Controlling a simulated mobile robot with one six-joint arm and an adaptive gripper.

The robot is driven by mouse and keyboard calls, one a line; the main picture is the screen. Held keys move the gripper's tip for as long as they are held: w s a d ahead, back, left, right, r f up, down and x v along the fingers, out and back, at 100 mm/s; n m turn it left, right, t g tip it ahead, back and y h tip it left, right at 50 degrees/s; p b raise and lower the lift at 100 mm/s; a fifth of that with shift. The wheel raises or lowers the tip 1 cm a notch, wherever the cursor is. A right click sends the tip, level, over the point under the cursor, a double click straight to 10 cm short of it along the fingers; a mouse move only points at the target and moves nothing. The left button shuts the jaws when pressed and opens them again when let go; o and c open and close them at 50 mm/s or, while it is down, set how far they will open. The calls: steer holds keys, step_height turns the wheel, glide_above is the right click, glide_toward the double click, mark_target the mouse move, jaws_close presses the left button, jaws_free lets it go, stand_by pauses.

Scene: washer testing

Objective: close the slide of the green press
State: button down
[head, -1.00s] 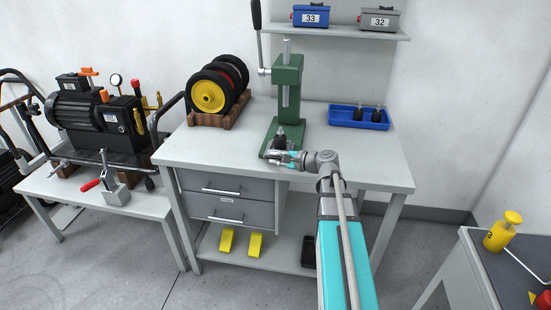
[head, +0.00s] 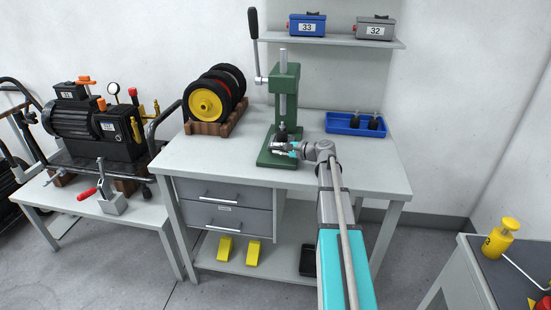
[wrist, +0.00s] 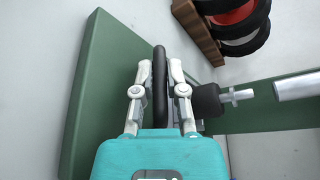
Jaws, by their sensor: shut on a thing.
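The green press (head: 286,85) stands on the workbench, its long lever at the upper left. Its green base plate (head: 268,160) reaches toward the front. My gripper (head: 287,149) is low over this plate, in front of the column. In the wrist view my gripper (wrist: 159,90) has its two fingers on either side of a dark upright bar, the slide's handle (wrist: 160,65), and is shut on it. A black part with a silver tip (wrist: 207,100) sits just beyond the handle, near the silver ram (wrist: 298,85). The slide's body is mostly hidden by my gripper.
Wheels (head: 208,103) on a wooden rack stand left of the press. A blue tray (head: 355,124) with black parts lies to the right. A shelf (head: 330,41) with two boxes hangs above. The bench front right is clear.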

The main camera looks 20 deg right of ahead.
steer(key=shift+w+d, duration=0.65)
steer(key=shift+w, duration=0.3)
steer(key=c, duration=0.7)
jaws_free()
steer(key=shift+w, duration=0.1)
steer(key=shift+a, duration=0.1)
steer(key=s+a, duration=0.2)
steer(key=s, duration=0.2)
steer(key=s+a, duration=0.3)
steer(key=s, duration=0.1)
steer(key=s+a, duration=0.2)
steer(key=s, duration=0.1)
steer(key=shift+s+a, duration=0.2)
steer(key=shift+s, duration=0.2)
steer(key=p+v, duration=0.3)
steer(key=v, duration=1)
steer(key=shift+s+a+f+n+g+h+p, duration=0.55)
steer(key=shift+a+n+g+p, duration=1)
steer(key=shift+a, duration=1.55)
steer(key=shift+s+a+f+n+g+h+p, duration=0.35)
steer(key=shift+a+f+n+g+h+p, duration=0.55)
steer(key=shift+a+n+g, duration=1.6)
steer(key=shift+s+a+f+n+g+h+p, duration=0.45)
steer(key=shift+a+n+g+p, duration=0.7)
steer(key=shift+a, duration=2.55)
